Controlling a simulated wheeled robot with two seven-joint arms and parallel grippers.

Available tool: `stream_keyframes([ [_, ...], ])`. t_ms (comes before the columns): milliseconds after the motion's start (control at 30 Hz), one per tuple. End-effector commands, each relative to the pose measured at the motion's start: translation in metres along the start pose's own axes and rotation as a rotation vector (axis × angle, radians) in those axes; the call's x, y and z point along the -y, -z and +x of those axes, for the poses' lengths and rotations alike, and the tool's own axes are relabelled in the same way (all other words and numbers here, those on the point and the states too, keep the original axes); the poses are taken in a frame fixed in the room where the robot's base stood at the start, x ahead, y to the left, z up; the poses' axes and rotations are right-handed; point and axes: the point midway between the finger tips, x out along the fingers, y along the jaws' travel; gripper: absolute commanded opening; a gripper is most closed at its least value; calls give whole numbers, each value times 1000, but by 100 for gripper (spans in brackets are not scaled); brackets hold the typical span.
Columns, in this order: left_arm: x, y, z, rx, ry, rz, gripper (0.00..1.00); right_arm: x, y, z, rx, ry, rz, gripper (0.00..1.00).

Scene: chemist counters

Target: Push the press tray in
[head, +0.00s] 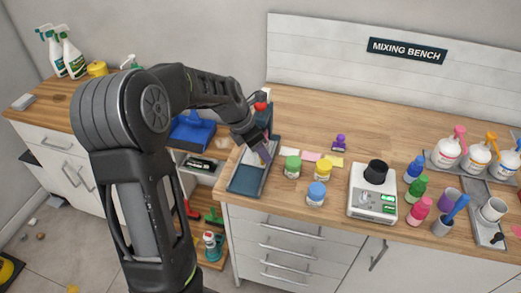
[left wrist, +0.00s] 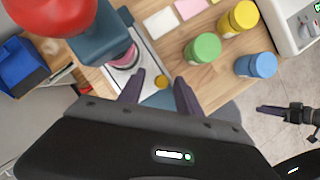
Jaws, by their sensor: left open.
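The press (head: 273,118) stands at the left end of the bench, a dark blue-grey frame with a red knob (head: 261,106) on top. Its tray (head: 246,181) lies at its foot, towards the bench's front edge. My left gripper (head: 264,157) is low in front of the press, above the tray. The red knob (left wrist: 48,15) fills the upper left corner. My right gripper (left wrist: 270,109) shows at the right edge, away from the press.
Green-lidded (head: 292,167), yellow-lidded and blue-lidded jars (head: 316,194) stand just right of the press. A white scale (head: 373,195) is further right. A blue bin (head: 193,132) lies left, beyond the bench end. Drawers are below the front edge.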

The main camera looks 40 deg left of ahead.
Motion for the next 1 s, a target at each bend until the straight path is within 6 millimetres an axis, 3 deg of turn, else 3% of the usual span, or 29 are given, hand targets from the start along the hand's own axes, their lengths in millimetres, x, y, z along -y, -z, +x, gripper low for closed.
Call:
stream_keyframes([
  [500,-1,-1,-69,3,-4,2,41,-2,1,6,-2,2,-1,36],
  [1000,0,0,-76,1,-2,0,41,-2,1,6,-2,2,-2,36],
])
